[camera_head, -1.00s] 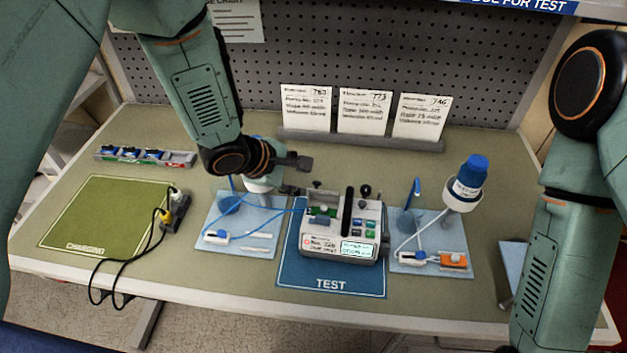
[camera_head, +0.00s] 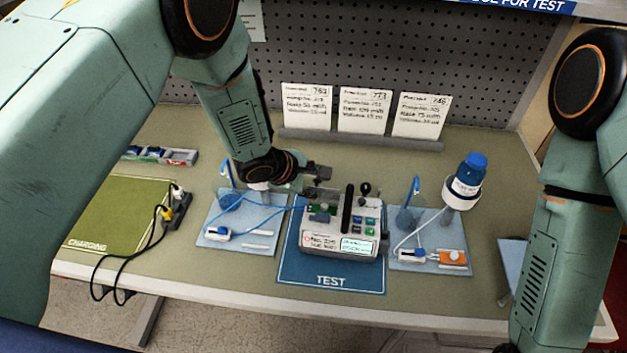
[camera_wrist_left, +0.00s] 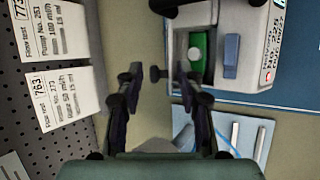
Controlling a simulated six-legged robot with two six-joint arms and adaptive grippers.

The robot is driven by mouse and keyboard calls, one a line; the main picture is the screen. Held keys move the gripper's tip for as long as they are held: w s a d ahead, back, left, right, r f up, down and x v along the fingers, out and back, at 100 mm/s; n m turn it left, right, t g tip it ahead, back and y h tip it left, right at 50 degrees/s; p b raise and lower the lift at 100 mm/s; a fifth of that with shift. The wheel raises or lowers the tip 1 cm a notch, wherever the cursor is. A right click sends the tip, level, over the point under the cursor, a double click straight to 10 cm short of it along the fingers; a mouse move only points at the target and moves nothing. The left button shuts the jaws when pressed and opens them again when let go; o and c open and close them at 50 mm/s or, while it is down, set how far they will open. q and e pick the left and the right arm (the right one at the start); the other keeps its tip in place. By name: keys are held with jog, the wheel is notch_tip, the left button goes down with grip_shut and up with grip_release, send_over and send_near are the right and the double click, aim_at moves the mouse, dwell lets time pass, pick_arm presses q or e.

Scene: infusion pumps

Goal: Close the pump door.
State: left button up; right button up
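The pump (camera_head: 345,225), a pale box with a dark bar across its top, buttons and a lit screen, sits on the blue TEST mat (camera_head: 300,275). Its left side shows an open bay with a green part, also clear in the left wrist view (camera_wrist_left: 197,48). I cannot make out the door as a separate piece. My left gripper (camera_head: 318,183) is at the pump's back left corner. In the left wrist view its fingers (camera_wrist_left: 158,85) are apart, with a small dark knob (camera_wrist_left: 157,73) between them, not visibly gripped. My right gripper is out of view.
Blue trays stand left (camera_head: 225,240) and right (camera_head: 440,225) of the pump, with blue tubing at the left one. Cards (camera_head: 365,110) stand behind. A green CHARGING mat (camera_head: 120,215) lies left.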

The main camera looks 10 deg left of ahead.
pick_arm(q)
jog(key=shift+d, duration=0.1)
jog(key=shift+c, duration=1.4)
jog(key=shift+w, duration=0.15)
grip_shut()
jog(key=shift+s+f, duration=0.25)
jog(key=shift+s, duration=0.05)
jog(key=shift+s+t+b, duration=0.25)
jog(key=shift+t+b, duration=0.25)
jog(key=shift+t, duration=0.1)
jog(key=shift+o, duration=2.4)
grip_release()
jog(key=shift+w, duration=0.1)
jog(key=shift+r, duration=0.1)
jog(key=v, duration=1.2)
